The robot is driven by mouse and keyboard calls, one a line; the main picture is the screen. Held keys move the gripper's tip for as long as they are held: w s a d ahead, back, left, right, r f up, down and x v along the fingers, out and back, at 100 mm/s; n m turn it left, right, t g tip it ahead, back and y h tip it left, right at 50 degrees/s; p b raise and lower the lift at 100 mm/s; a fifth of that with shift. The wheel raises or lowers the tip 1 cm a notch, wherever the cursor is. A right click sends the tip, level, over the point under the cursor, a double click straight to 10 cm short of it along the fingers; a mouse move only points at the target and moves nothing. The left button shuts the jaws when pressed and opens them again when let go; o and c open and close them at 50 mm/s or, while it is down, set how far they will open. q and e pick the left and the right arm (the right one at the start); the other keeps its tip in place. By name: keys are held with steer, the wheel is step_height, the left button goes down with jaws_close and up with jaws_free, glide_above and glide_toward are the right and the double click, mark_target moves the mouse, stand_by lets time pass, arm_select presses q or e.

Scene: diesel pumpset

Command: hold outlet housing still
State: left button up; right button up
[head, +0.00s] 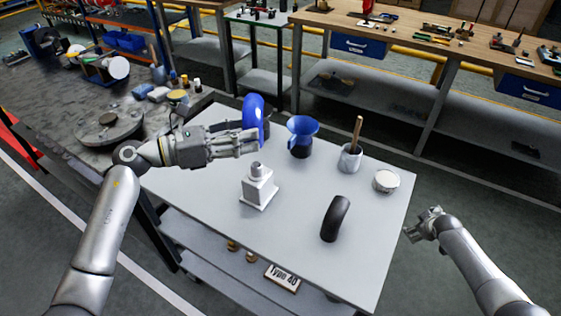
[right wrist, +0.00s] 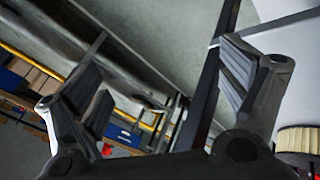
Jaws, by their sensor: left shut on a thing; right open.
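A blue rounded part (head: 253,110), which looks like the outlet housing, stands above the grey table (head: 215,185) at my left gripper's fingers. My left gripper (head: 257,141) reaches in from the left and is shut on this part; its fingers hide the lower portion and the exact contact. A blue funnel-shaped part (head: 303,128) on a dark base stands just to the right, apart from the gripper. My right gripper (head: 412,226) is off the table's right edge. Its two fingers are spread with nothing between them in the right wrist view (right wrist: 165,90).
On the table are a light block with a short spout (head: 259,188), a black curved hose (head: 335,218), a grey pot with a wooden-handled brush (head: 350,158) and a round white tin (head: 386,180). A cluttered dark bench (head: 75,120) stands left.

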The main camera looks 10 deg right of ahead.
steer(key=w+d+r+n+t, duration=0.1)
steer(key=w+d+r, duration=0.1)
steer(key=w+r, duration=0.5)
steer(key=w+d+r+n+t, duration=0.1)
steer(key=w+d+r+t, duration=0.15)
steer(key=r, duration=0.85)
steer(key=w+a+r+n+t+y, duration=0.1)
steer(key=w+a+r+n+t, duration=0.15)
steer(key=a+r, duration=0.4)
steer(key=w+a+r+n+t+y, duration=0.1)
steer(key=w+a+r+n+y, duration=0.2)
steer(key=r, duration=0.7)
steer(key=w+a+r+n+t, duration=0.1)
steer(key=w+a+r+n, duration=0.35)
steer(key=r, duration=0.45)
steer(key=n+g+y, duration=0.7)
steer(key=n+y, duration=0.3)
steer(key=n, duration=2)
glide_above(258, 182)
steer(key=s+d, duration=0.2)
steer(key=d, duration=0.3)
step_height(258, 182, down, 13)
steer(key=f, duration=0.6)
steer(key=shift+w+d, duration=0.25)
steer(key=x, duration=0.7)
steer(key=shift+w+a, duration=0.2)
